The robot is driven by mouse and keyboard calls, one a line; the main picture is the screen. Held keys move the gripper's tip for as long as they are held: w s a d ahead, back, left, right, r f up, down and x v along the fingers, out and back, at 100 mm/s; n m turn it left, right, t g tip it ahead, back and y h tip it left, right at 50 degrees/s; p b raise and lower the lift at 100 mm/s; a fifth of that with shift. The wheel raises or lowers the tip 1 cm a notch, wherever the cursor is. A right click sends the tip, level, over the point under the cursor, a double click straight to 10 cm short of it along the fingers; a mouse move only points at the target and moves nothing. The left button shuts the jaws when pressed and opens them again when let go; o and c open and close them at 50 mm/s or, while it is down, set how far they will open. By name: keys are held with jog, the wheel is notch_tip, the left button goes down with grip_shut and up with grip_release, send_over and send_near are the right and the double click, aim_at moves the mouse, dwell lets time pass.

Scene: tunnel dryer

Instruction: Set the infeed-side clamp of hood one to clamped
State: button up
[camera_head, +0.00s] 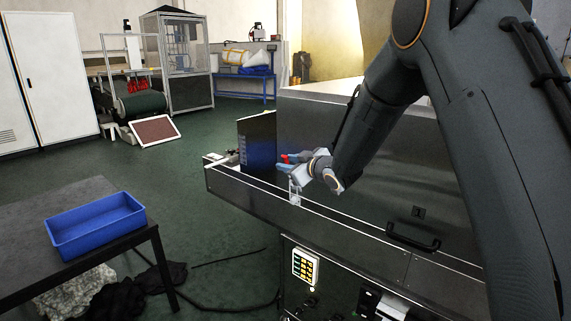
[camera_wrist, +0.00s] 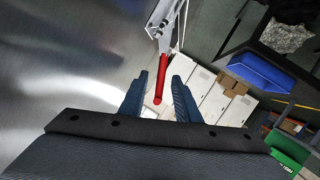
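The infeed-side clamp (camera_head: 295,190) is a small bright metal toggle on the lower front edge of hood one (camera_head: 390,185), near its left end. In the wrist view its red handle (camera_wrist: 149,79) comes down from the metal bracket (camera_wrist: 166,22). The handle's rounded end lies between my blue fingers. My gripper (camera_wrist: 160,76) is open, with a visible gap on both sides of the handle. In the head view my gripper (camera_head: 286,163) is at the clamp, and a bit of red shows between the fingers. My wrist hides part of the hood behind it.
Hood one bears a "1" label and a black bar handle (camera_head: 412,237). A lit control panel (camera_head: 305,267) is below it. A dark table (camera_head: 30,225) with a blue bin (camera_head: 97,226) stands at left.

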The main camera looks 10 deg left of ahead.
jog(key=v, duration=0.6)
jog(key=shift+s, duration=0.2)
jog(key=shift+d+r, duration=0.1)
